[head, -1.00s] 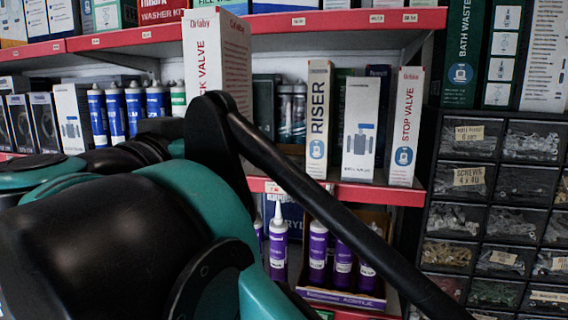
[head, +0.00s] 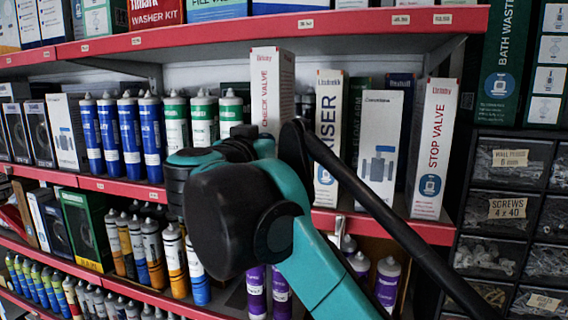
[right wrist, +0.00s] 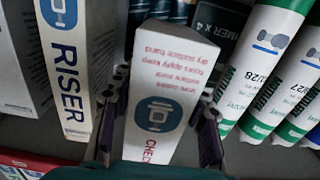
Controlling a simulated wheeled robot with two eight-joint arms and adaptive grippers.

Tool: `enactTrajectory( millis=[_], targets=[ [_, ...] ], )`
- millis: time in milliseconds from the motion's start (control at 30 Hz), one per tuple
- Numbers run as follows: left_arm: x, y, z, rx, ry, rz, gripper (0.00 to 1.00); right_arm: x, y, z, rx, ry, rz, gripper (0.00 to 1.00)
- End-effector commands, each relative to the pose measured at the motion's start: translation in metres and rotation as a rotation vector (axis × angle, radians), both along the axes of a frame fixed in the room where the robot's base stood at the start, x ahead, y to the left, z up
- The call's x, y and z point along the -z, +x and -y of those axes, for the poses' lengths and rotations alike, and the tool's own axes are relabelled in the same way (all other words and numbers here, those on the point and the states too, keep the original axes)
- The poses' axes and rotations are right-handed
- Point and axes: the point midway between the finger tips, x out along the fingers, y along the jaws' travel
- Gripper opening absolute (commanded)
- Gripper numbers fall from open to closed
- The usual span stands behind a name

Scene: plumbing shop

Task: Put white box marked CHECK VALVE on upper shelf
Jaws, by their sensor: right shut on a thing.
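The white CHECK VALVE box (head: 272,88) stands upright in the head view, in the gap between the green-labelled tubes and the RISER box, at the level of the shelf (head: 415,224) below the topmost one seen. My arm hides its lower part, so I cannot tell there whether it touches the shelf. In the right wrist view the box (right wrist: 168,98) sits between the two dark fingers of my right gripper (right wrist: 158,122), which is shut on it. In the head view that gripper is hidden behind my arm. My left gripper is not in view.
The white RISER box (head: 329,130) stands close to the right, with a valve-picture box (head: 380,145) and STOP VALVE box (head: 434,150) beyond. Green-labelled tubes (head: 203,118) stand left. The upper shelf edge (head: 380,22) overhangs. Parts drawers (head: 500,205) are at the right.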

Motion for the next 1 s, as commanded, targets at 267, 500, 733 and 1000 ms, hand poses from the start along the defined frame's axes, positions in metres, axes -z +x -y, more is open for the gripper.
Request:
enactTrajectory(
  millis=[267, 500, 733, 1000],
  targets=[
    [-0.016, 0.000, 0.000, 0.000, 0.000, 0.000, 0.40, -0.002, 0.059, 0.020, 0.003, 0.000, 0.001, 0.08],
    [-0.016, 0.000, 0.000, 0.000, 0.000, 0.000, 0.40, 0.030, 0.057, 0.018, -0.001, 0.000, 0.000, 0.08],
    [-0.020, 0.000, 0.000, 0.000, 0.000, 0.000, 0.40, 0.054, 0.057, 0.018, -0.001, 0.000, 0.000, 0.08],
    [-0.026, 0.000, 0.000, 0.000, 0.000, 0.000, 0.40, 0.070, 0.060, 0.020, 0.000, 0.000, 0.001, 0.08]
  ],
)
